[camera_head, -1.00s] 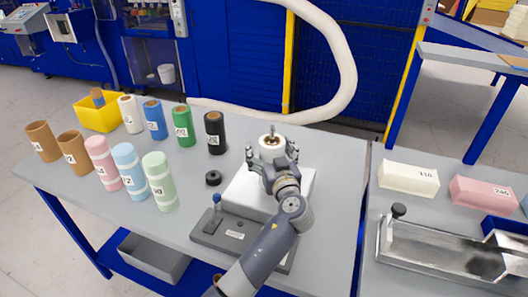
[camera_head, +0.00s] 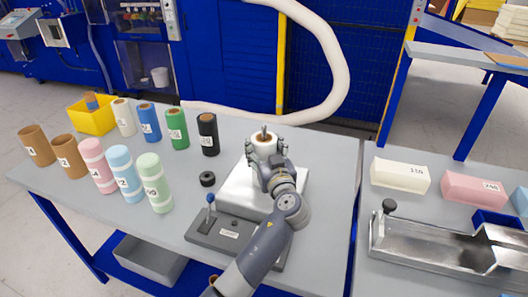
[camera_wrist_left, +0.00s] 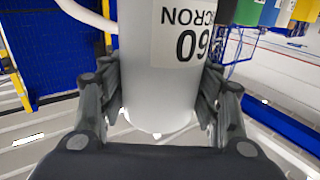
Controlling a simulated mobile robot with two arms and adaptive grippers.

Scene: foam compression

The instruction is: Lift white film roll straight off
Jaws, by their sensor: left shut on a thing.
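The white film roll (camera_head: 264,146) stands upright around a metal spindle (camera_head: 265,130) whose tip sticks out of its top in the head view. My left gripper (camera_head: 266,152) is shut on this roll, with fingers on both sides. In the left wrist view the white film roll (camera_wrist_left: 155,85) fills the middle, its label upside down, between the fingers of my left gripper (camera_wrist_left: 155,100). The pale square base (camera_head: 237,187) is below the roll, partly hidden by my arm; the roll's lower end is hidden there. My right gripper is not in view.
Several upright rolls, including a black one (camera_head: 208,135), stand to the left. A yellow bin (camera_head: 92,118) is at the back. Foam blocks (camera_head: 400,175) lie on the right table.

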